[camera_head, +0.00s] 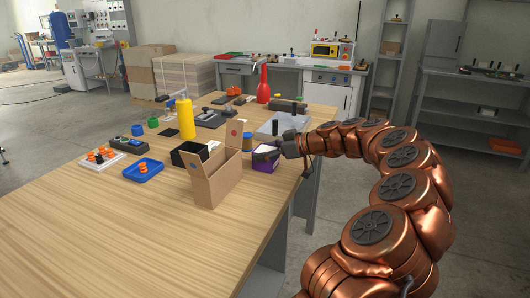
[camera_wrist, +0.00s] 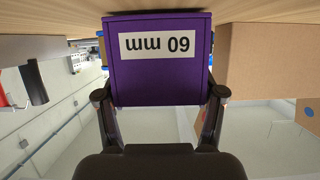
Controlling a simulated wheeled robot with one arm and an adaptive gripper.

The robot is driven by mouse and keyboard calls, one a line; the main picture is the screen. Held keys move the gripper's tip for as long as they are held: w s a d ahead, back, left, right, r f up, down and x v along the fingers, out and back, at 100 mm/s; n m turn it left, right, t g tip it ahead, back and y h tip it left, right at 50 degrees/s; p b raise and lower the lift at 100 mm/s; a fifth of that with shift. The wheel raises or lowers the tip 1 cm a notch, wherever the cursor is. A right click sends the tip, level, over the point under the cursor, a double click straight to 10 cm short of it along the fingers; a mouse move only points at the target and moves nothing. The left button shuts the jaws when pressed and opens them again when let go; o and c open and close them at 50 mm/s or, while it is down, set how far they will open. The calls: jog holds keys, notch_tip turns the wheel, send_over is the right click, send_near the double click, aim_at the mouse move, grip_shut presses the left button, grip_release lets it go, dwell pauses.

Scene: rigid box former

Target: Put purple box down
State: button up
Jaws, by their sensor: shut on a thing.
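The purple box (camera_head: 262,165) is at the right edge of the wooden table in the head view, just right of an open cardboard box. My gripper (camera_head: 282,148) is shut on the purple box from its right side. In the wrist view the purple box (camera_wrist: 158,80) fills the space between my two fingers (camera_wrist: 160,95), one on each side. Its white label reads "60 mm" upside down. Whether its underside touches the table or hangs slightly above it, I cannot tell.
The open cardboard box (camera_head: 214,181) stands close to the left. A black box (camera_head: 188,156), yellow cylinder (camera_head: 186,119), blue tray (camera_head: 143,171) and red bottle (camera_head: 263,86) stand further off. The front of the wooden table (camera_head: 120,235) is clear.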

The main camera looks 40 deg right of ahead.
jog(key=shift+f, duration=0.2)
jog(key=o, duration=1.2)
jog(key=shift+o, duration=0.2)
jog(key=shift+r, duration=0.15)
